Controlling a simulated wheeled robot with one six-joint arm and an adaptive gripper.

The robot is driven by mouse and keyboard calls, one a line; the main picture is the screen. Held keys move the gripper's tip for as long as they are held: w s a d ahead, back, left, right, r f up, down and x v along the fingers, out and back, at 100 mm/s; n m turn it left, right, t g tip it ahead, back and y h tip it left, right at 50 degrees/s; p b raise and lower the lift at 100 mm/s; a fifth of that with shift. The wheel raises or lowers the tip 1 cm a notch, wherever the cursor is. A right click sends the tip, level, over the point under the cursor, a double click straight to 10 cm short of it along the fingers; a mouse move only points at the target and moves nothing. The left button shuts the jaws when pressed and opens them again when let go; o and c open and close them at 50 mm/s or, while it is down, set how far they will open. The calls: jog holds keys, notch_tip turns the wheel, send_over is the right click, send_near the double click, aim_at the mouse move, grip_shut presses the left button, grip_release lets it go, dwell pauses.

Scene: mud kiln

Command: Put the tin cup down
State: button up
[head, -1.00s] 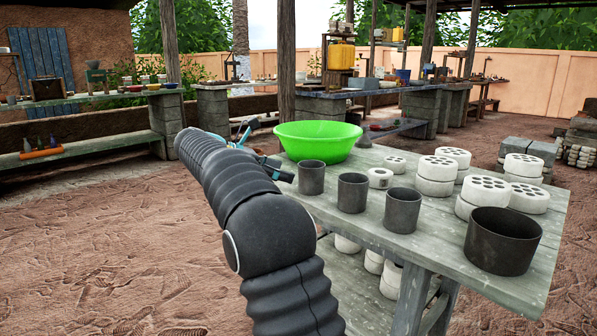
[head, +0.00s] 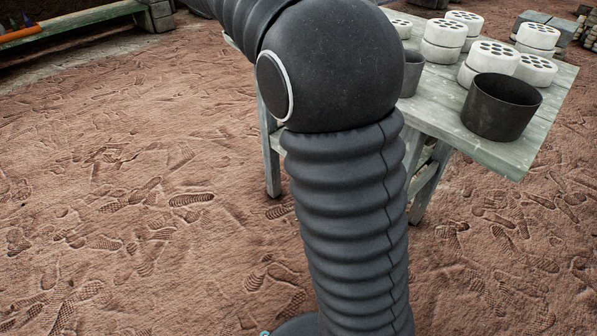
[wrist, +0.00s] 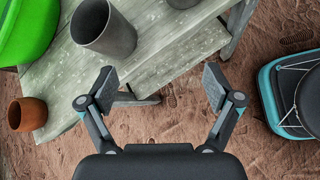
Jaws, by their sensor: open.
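In the wrist view my gripper (wrist: 161,86) is open, with nothing between its fingers. A plain dark grey tin cup (wrist: 104,32) stands on the grey plank table (wrist: 150,45), just beyond the left finger and apart from it. A second dark cup (wrist: 183,3) is cut off by the top edge. In the head view my arm hides most of the cups; one grey cup (head: 412,74) shows partly behind it. My gripper is out of sight in the head view.
A wide dark pot (head: 502,107) stands near the table's front right, with white perforated blocks (head: 490,60) behind it. A green basin (wrist: 22,28) and a brown clay cup (wrist: 27,114) are at left in the wrist view. The trodden earth floor (head: 130,200) is clear.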

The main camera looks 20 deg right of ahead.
jog(key=s+a+f+m+t+y, duration=0.1)
jog(key=s+a+f+m+y, duration=0.2)
jog(key=s, duration=0.7)
jog(key=s+a+f+m+t+y, duration=0.2)
jog(key=s+a+f+m+y, duration=0.1)
jog(key=s+f+m, duration=0.3)
jog(key=s+a+f+m+t+y, duration=0.1)
jog(key=s+a+f+m+y, duration=0.2)
jog(key=s+f, duration=0.4)
jog(key=s+m+y, duration=0.1)
jog(key=s+m, duration=0.1)
jog(key=s, duration=0.4)
jog(key=shift+s+a+f+m+t, duration=0.2)
jog(key=shift+s+m+t, duration=0.1)
jog(key=shift+s, duration=0.1)
